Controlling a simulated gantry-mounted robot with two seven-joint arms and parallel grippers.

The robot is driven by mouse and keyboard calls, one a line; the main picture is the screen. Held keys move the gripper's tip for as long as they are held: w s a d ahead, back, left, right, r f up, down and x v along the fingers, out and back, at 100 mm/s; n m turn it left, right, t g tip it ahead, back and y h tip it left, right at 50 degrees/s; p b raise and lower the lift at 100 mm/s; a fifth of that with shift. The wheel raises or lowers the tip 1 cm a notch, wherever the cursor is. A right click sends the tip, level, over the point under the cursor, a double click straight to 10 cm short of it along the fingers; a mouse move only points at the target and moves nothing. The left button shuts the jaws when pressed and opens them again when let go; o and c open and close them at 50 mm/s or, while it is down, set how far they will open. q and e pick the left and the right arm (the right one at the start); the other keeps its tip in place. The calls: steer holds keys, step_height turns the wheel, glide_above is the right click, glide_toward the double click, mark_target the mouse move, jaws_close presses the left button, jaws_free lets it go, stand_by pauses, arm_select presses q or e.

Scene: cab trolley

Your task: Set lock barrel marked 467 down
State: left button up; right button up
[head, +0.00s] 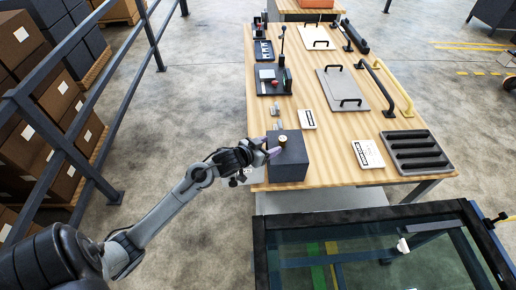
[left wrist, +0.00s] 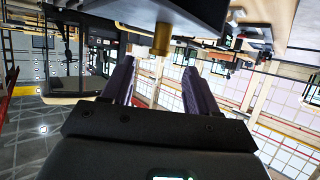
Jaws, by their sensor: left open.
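A small brass lock barrel (head: 282,140) stands on top of a dark grey box (head: 288,165) at the near left corner of the wooden table. Its marking cannot be read. My left gripper (head: 268,150) is at the left side of the box top, beside the barrel. In the left wrist view, the brass barrel (left wrist: 162,40) appears upside down against the dark box (left wrist: 185,12), beyond and between the two spread fingers (left wrist: 160,88). The fingers are open, with visible room around the barrel. My right gripper is in neither view.
The wooden table (head: 310,105) holds a grey panel (head: 335,88), a black slotted tray (head: 415,152), cards (head: 367,154) and long handles farther back. A dark-framed glass panel (head: 350,215) lies in front. A rail (head: 60,135) and stacked cartons stand at left.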

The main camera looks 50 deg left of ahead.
arm_select(q)
steer(key=v, duration=0.5)
steer(key=s+d+f+m+g, duration=0.1)
steer(key=s+d+f+g, duration=0.3)
steer(key=s+d, duration=0.5)
steer(key=s+d+f+m+g, duration=0.1)
steer(key=s+d+f+g, duration=0.3)
steer(key=s+d, duration=0.5)
steer(key=s+g, duration=0.2)
steer(key=s, duration=0.3)
steer(key=shift+h+p, duration=0.3)
steer(key=shift+d, duration=0.1)
